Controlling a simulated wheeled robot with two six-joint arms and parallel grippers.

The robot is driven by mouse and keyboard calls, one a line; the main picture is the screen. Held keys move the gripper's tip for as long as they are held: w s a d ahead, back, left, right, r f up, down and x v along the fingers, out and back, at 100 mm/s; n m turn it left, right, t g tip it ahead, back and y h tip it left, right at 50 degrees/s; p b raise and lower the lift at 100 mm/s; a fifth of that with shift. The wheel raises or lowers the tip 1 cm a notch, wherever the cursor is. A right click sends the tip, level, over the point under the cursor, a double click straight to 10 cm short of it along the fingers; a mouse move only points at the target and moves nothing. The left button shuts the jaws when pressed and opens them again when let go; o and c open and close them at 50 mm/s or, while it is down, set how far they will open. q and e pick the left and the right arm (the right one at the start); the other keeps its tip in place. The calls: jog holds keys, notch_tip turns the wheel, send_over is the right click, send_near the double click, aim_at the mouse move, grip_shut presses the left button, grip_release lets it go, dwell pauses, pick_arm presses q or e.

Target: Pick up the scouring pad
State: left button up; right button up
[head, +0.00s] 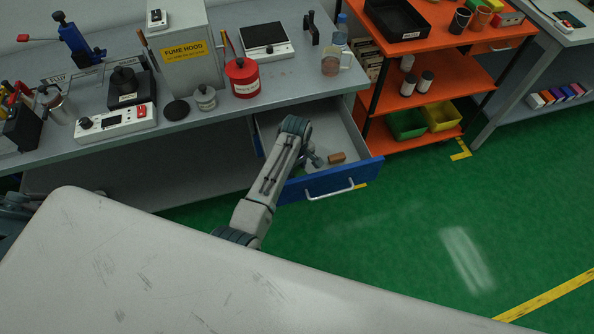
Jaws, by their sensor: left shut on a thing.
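My left gripper (325,160) reaches down into the drawer from above and is shut on the pad, at the pad's left end. The fingers are small and partly hidden by my own wrist. I cannot tell whether the pad touches the drawer floor. My right gripper is not in view.
The grey bench (205,124) above the drawer holds a fume hood box (185,50), a red can (242,78), a scale (267,40) and a beaker (331,63). An orange shelf rack (450,85) stands right of the drawer. Green floor (420,225) lies clear in front.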

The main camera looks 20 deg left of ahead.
aim_at(296, 169)
pick_arm(q)
notch_tip(296, 169, up, 10)
jog(key=b, duration=0.1)
jog(key=shift+b, duration=0.4)
jog(key=shift+o, duration=1)
jog(key=shift+c, duration=0.2)
